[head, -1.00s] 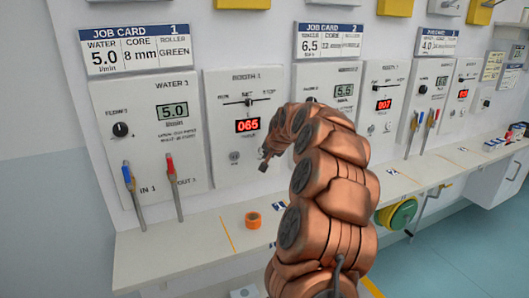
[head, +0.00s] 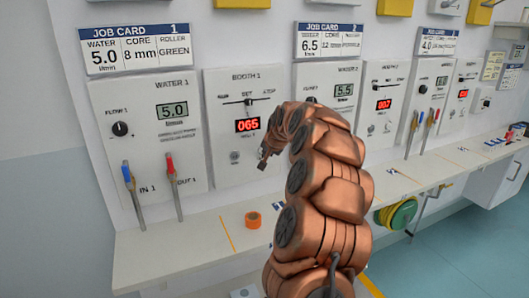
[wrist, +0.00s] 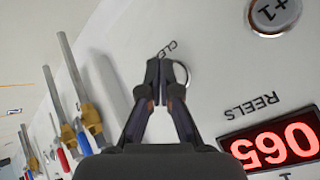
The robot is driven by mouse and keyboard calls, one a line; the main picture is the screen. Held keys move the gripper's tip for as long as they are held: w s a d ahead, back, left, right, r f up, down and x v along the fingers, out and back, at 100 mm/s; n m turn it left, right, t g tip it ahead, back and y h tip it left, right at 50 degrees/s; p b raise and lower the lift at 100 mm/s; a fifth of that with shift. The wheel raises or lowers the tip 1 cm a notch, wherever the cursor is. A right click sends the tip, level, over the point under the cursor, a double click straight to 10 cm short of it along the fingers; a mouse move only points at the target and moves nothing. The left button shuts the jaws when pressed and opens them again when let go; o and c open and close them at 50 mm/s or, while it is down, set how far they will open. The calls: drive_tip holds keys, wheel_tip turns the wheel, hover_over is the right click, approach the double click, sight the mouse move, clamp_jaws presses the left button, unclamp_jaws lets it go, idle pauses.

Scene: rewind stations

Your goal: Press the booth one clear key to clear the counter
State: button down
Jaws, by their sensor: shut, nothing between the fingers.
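The booth 1 panel (head: 216,82) is on the wall, with a red counter (head: 247,125) reading 065. The counter also shows, turned over, in the wrist view (wrist: 272,146). My gripper (wrist: 160,62) is shut and empty, its fingertips at the clear key (wrist: 183,74). Only part of that key's round rim shows behind the fingers, beside its partly covered label. I cannot tell whether the tips touch it. In the head view my gripper (head: 264,158) is in front of the panel's lower right, and the clear key is hidden there.
The round +1 key (wrist: 272,14) is near the clear key. The water 1 panel (head: 150,135) stands to the left, with blue and red handled valves (head: 128,176) below. More panels stand to the right.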

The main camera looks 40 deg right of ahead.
drive_tip(key=shift+w+d, duration=0.15)
drive_tip(key=shift+w, duration=0.25)
idle(0.7)
drive_tip(key=shift+s, duration=0.1)
drive_tip(key=shift+s+a+b, duration=0.3)
drive_tip(key=shift+s+b, duration=0.35)
drive_tip(key=shift+b, duration=0.05)
drive_tip(key=shift+s, duration=0.1)
drive_tip(key=s+b, duration=0.1)
drive_tip(key=s+a+b, duration=0.1)
drive_tip(key=s, duration=0.1)
drive_tip(key=s+b, duration=0.1)
drive_tip(key=shift+s+a, duration=0.3)
idle(1.0)
